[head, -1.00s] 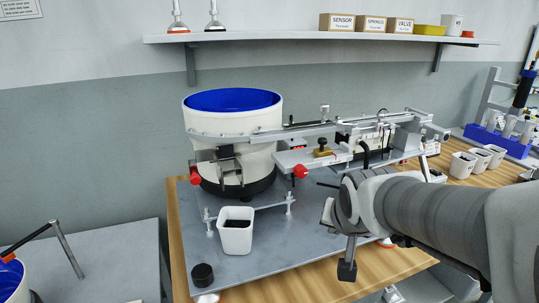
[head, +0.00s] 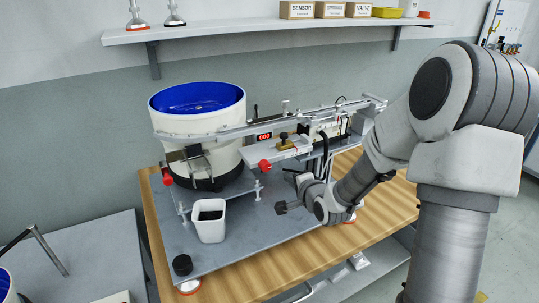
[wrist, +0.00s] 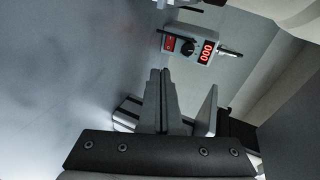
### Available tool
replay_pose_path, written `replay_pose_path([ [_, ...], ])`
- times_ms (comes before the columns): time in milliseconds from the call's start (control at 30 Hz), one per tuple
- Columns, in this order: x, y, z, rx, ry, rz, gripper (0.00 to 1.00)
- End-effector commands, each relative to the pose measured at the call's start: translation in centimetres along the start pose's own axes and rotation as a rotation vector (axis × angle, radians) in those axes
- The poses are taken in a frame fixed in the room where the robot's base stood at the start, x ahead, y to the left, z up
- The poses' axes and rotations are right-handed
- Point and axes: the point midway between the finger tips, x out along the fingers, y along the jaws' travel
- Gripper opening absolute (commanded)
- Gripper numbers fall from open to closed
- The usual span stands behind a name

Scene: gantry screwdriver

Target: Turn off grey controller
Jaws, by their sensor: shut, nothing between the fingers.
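A small grey controller (wrist: 195,45) shows in the wrist view beyond my fingertips, above and right of them. Its face has a lit red display reading 000, a black knob and a red lit switch (wrist: 172,43). In the head view a lit red display (head: 264,137) shows behind the rail, beside the white bowl; most of the unit there is hidden. My gripper (wrist: 160,73) is shut and empty, apart from the controller.
The bowl feeder (head: 195,140) with blue inside stands on the grey plate (head: 235,245). The linear rail (head: 290,122) extends right above my gripper. A shelf (head: 230,31) holds boxes.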

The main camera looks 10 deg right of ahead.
Motion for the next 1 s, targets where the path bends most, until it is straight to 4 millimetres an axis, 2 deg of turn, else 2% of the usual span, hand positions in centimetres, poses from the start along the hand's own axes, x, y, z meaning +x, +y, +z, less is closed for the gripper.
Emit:
replay_pose_path([
  [200,0.4,-0.2,-0.2,0.1,-0.009,-0.054,0.0],
  [667,1.0,-0.2,-0.2,0.104,-0.01,-0.059,0.0],
  [767,2.2,-0.2,-0.1,0.103,-0.012,-0.06,0.0],
  [1000,6.8,-0.4,-0.1,0.103,-0.012,-0.06,0.0],
])
